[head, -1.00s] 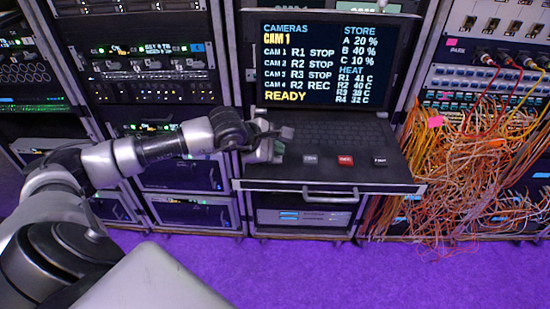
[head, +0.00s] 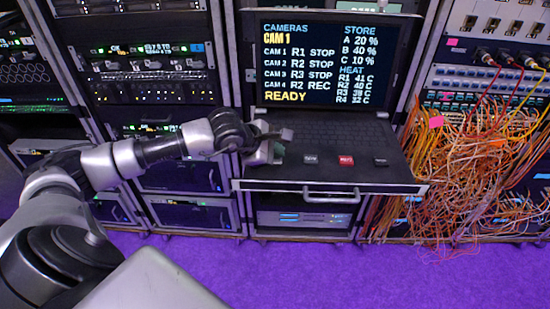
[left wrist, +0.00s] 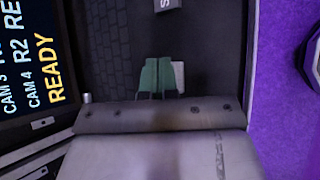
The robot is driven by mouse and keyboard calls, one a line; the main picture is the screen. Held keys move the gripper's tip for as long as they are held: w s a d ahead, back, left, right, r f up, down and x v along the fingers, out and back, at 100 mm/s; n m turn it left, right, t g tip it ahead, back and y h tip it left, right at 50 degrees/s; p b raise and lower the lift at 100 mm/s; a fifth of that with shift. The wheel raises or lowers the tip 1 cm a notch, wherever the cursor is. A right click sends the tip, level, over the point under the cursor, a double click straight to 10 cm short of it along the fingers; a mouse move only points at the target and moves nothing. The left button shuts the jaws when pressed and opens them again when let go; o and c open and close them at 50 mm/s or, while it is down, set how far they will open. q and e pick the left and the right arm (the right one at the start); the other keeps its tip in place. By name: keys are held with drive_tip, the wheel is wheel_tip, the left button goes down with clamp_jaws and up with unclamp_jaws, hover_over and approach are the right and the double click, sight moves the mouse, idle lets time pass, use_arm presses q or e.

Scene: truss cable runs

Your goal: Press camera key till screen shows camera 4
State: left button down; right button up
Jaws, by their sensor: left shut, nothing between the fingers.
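The screen (head: 325,60) reads CAM 1 in yellow at top, with CAM 1 to CAM 4 listed below and READY at the bottom. On the pulled-out keyboard drawer (head: 270,176) I see a grey key (head: 310,158), a red key (head: 346,160) and a dark key (head: 380,160). My left gripper (head: 279,149) is shut and empty, left of these keys. In the left wrist view its green fingertips (left wrist: 162,76) partly cover a pale key (left wrist: 179,77), its label hidden; I cannot tell whether they touch it. A key starting with "S" (left wrist: 168,4) lies beyond. My right gripper is out of view.
The drawer has a front handle (head: 330,196). Equipment racks (head: 150,85) stand at the left. A tangle of orange cables (head: 470,170) hangs at the right, close to the drawer's edge. The purple floor (head: 330,270) in front is clear.

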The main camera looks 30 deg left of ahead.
use_arm(q)
drive_tip(key=shift+f, duration=0.15)
idle(0.4)
drive_tip(key=shift+r, duration=0.85)
drive_tip(key=shift+r+p, duration=1.1)
drive_tip(key=shift+r, duration=1.45)
idle(1.5)
